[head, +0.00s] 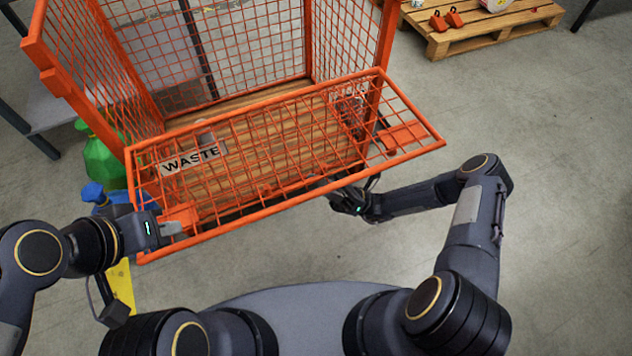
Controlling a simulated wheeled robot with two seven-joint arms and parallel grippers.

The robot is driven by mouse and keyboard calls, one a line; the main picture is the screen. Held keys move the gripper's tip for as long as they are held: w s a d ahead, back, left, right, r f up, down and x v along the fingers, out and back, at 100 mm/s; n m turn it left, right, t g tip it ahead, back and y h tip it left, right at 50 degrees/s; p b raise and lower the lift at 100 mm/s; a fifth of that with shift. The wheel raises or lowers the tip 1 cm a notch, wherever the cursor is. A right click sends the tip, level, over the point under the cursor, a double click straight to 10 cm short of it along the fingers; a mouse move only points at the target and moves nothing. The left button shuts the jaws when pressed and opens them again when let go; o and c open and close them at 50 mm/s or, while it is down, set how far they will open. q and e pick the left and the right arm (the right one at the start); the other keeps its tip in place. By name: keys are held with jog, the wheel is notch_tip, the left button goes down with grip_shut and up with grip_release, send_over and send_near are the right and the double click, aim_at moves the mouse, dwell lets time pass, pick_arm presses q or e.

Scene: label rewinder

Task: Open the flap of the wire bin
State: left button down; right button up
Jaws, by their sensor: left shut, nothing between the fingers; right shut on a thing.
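The orange wire bin (208,113) stands in front of me with its wooden floor visible through the mesh. Its flap (262,150) is an orange mesh panel with a "WASTE" sign (193,160), and it leans out toward me from the bin's front. My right gripper (345,196) is at the flap's near rail, right of its middle, and is shut on it; the fingertips are partly hidden. My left gripper (170,229) is shut and empty by the flap's near left corner, close to an orange plate (184,215). I cannot tell whether it touches.
A green bottle (101,160) and a blue-topped bottle (98,195) stand left of the bin, near a yellow object (121,285). A wooden pallet (480,28) with orange items lies at the back right. The floor on the right is clear.

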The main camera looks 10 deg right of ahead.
jog(key=shift+s, duration=0.1)
jog(key=b+v, duration=0.7)
jog(key=v, duration=0.2)
jog(key=shift+w+f, duration=0.2)
jog(key=shift+w, duration=0.4)
jog(key=shift+a, duration=0.15)
jog(key=shift+b, duration=0.45)
